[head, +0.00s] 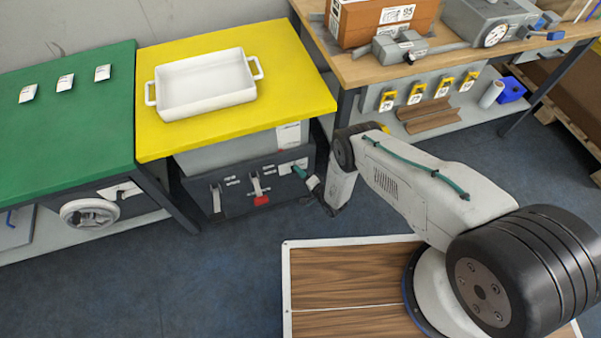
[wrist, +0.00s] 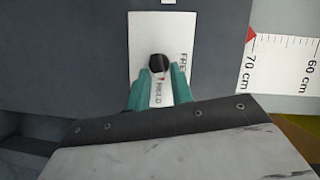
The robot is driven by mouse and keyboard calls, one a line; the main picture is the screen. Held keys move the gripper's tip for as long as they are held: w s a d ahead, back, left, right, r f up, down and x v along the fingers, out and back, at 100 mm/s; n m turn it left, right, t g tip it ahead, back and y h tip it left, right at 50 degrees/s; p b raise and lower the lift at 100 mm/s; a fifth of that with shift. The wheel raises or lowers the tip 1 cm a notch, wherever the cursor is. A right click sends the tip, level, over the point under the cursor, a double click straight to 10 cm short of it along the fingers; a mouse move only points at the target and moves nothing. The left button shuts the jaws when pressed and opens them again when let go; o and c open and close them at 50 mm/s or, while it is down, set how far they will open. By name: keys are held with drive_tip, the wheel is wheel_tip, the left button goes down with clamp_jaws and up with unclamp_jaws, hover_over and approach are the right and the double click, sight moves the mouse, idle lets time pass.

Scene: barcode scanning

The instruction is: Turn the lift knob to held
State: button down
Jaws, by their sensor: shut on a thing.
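The lift knob (wrist: 158,65) is a small dark round knob on a white label plate (wrist: 146,30) in the wrist view. The plate carries the words HELD, below the knob between my fingers, and FREE, to its right. A small red mark shows just below the knob; I cannot tell surely which word it points to. My gripper (wrist: 159,78) has its two teal fingers closed on either side of the knob. In the head view, my gripper (head: 301,173) is at the front panel under the yellow table; the knob itself is hidden there.
A scale (wrist: 285,62) with 70 cm and 60 cm marks is right of the plate. The dark panel (head: 232,201) also has levers, one with a red end. A white dish (head: 205,106) stands on the yellow table (head: 300,100). A green table (head: 70,130) adjoins it.

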drive_tip(key=shift+w+r, duration=0.15)
drive_tip(key=shift+w, duration=0.15)
drive_tip(key=c, duration=1.5)
unclamp_jaws()
drive_tip(key=shift+s, duration=0.1)
drive_tip(key=shift+v, duration=3.85)
